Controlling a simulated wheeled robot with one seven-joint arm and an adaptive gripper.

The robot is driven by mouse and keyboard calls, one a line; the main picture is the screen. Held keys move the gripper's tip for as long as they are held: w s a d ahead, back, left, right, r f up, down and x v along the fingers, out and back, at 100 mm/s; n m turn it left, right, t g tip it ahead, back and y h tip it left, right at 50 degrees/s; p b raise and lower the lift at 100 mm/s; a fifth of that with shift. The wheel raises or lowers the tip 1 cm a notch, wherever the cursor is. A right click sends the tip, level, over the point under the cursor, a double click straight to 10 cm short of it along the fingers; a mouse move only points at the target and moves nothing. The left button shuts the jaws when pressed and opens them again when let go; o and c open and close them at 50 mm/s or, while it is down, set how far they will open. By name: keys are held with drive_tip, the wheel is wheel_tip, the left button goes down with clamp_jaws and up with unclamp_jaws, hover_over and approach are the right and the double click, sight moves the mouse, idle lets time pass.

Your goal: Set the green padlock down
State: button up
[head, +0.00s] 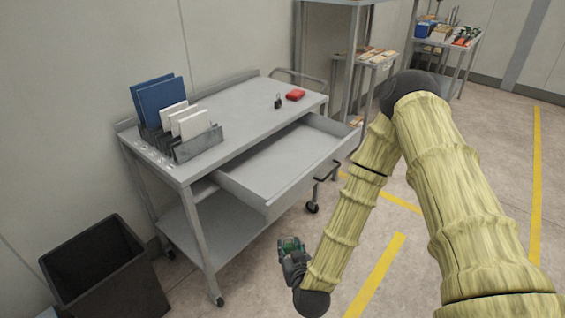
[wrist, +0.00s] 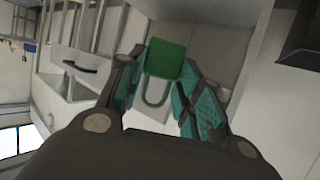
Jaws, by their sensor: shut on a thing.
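The green padlock (wrist: 166,58) is between the fingers of my gripper (wrist: 162,85) in the wrist view, with its grey shackle (wrist: 157,92) pointing back towards the palm. My gripper is shut on it. In the head view my gripper (head: 291,250) is low in front of the grey wheeled workbench (head: 232,103), near the bench's front side, with a bit of green at its tip. The bench's drawer (head: 275,165) is pulled open and looks empty. A small dark padlock (head: 278,101) stands on the bench top.
A red object (head: 295,95) lies on the bench top. A rack (head: 198,143) with blue and white folders stands at its left end. A black bin (head: 108,268) is on the floor at left. The middle of the bench top is clear.

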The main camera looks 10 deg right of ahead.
drive_tip(key=w+d+r+m+h+b, duration=0.2)
drive_tip(key=w+r+b, duration=0.4)
drive_tip(key=b, duration=0.5)
drive_tip(key=shift+w+d+r+m+g+h, duration=0.25)
drive_tip(key=shift+r+m+h, duration=0.45)
drive_tip(key=shift+r+h, duration=0.4)
